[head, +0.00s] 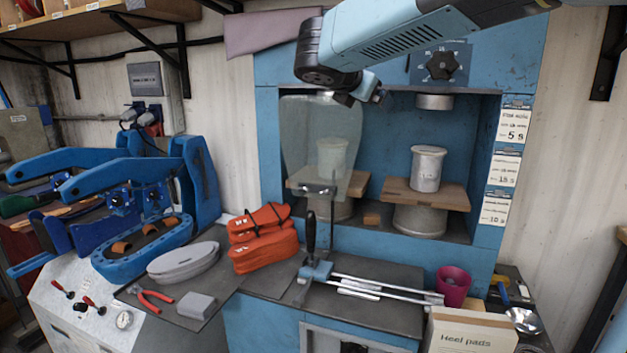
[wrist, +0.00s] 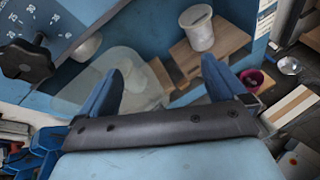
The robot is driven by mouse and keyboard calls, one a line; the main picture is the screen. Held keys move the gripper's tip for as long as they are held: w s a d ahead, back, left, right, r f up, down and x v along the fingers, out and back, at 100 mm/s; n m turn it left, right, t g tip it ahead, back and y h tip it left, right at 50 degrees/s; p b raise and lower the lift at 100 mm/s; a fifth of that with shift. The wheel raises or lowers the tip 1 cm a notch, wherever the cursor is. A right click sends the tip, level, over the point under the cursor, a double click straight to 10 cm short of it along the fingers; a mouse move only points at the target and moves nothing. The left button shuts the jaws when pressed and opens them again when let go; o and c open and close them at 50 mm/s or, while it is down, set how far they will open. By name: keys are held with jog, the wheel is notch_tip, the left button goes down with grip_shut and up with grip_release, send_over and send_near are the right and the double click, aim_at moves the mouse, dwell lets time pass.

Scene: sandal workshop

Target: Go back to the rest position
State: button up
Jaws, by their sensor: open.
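My gripper (head: 366,95) is up in the air in front of the blue press, at the top middle of the head view. In the wrist view my gripper (wrist: 160,85) has its two blue fingers spread wide, with nothing held between them. It is apart from the press and the bench. My light blue arm reaches in from the upper right of the head view.
The blue press (head: 265,140) has a clear guard (head: 322,135) and a white cylinder (head: 428,168) on a wooden board (head: 398,194). Orange-red sandals (head: 264,250), a magenta cup (head: 453,287), a lever tool (head: 311,250) and a heel pads box (head: 470,333) stand below.

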jog(key=s+d+f+m+g+y, duration=0.2)
jog(key=s+d+f+m+g, duration=0.3)
jog(key=s+d+f+m, duration=0.85)
jog(key=s+f+m+y, duration=0.2)
jog(key=s+f+m, duration=0.1)
jog(key=s+m, duration=0.3)
jog(key=s+a+f+m+g+y, duration=0.1)
jog(key=s+f+m+y, duration=0.2)
jog(key=s+m, duration=0.3)
jog(key=shift+s+f, duration=0.35)
jog(key=shift+s, duration=0.7)
